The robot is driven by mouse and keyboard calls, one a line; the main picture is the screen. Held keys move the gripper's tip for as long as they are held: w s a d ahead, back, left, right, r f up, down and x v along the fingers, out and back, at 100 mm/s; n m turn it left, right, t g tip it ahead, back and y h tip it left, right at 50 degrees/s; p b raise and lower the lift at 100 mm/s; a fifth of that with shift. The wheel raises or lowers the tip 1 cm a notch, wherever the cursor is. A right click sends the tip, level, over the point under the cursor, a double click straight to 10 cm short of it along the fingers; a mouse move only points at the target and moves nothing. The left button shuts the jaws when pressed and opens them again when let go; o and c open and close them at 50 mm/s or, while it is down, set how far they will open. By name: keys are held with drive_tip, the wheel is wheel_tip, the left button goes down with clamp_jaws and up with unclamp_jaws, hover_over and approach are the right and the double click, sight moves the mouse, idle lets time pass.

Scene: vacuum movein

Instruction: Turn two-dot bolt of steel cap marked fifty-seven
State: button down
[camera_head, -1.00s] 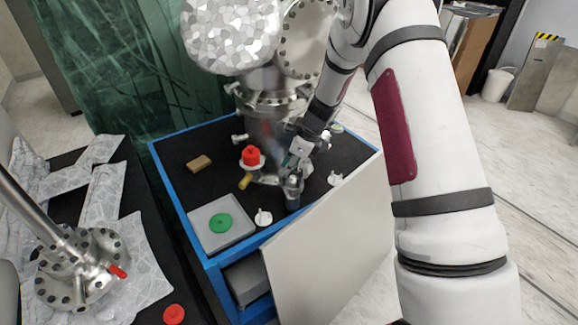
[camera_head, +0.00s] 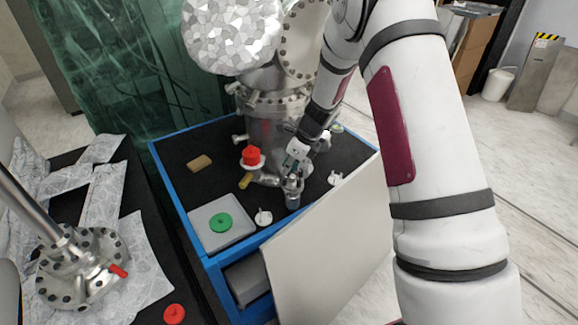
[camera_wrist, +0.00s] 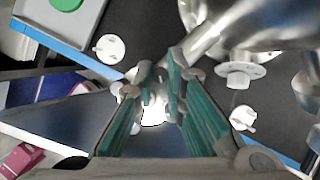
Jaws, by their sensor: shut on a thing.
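My gripper (camera_head: 295,163) is at the front of the steel vessel (camera_head: 268,125), over the end of a small steel side pipe with a capped fitting (camera_head: 292,186). In the wrist view its two teal-padded fingers (camera_wrist: 160,84) close in around small steel clamp parts at the pipe's end. It is shut on what seems to be a bolt of the steel cap; the fingers hide most of it. A bright steel end (camera_wrist: 153,112) shows between the fingers. I cannot read a fifty-seven mark or make out dots on any bolt.
White knobbed caps (camera_head: 263,217) (camera_head: 335,178) stand on the black bench top beside the fitting. A grey tray with a green disc (camera_head: 220,222) is at the front left. A red cap (camera_head: 252,155) is beside the vessel. A pale panel (camera_head: 330,252) slants at the front right.

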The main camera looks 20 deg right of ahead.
drive_tip(key=m, duration=0.2)
drive_tip(key=m+t+h, duration=0.1)
drive_tip(key=m, duration=0.1)
drive_tip(key=shift+a+m+h, duration=0.1)
drive_tip(key=shift+m+h, duration=0.2)
idle(0.3)
drive_tip(key=c, duration=1.9)
unclamp_jaws()
drive_tip(key=shift+s, duration=0.1)
drive_tip(key=n+y, duration=0.1)
drive_tip(key=n, duration=0.2)
drive_tip(key=shift+d+g, duration=0.2)
drive_tip(key=shift+g, duration=0.1)
drive_tip(key=n, duration=0.2)
drive_tip(key=n+g+y, duration=0.1)
drive_tip(key=n, duration=0.1)
drive_tip(key=shift+w, duration=0.25)
drive_tip(key=b+v, duration=0.1)
drive_tip(key=v, duration=1.3)
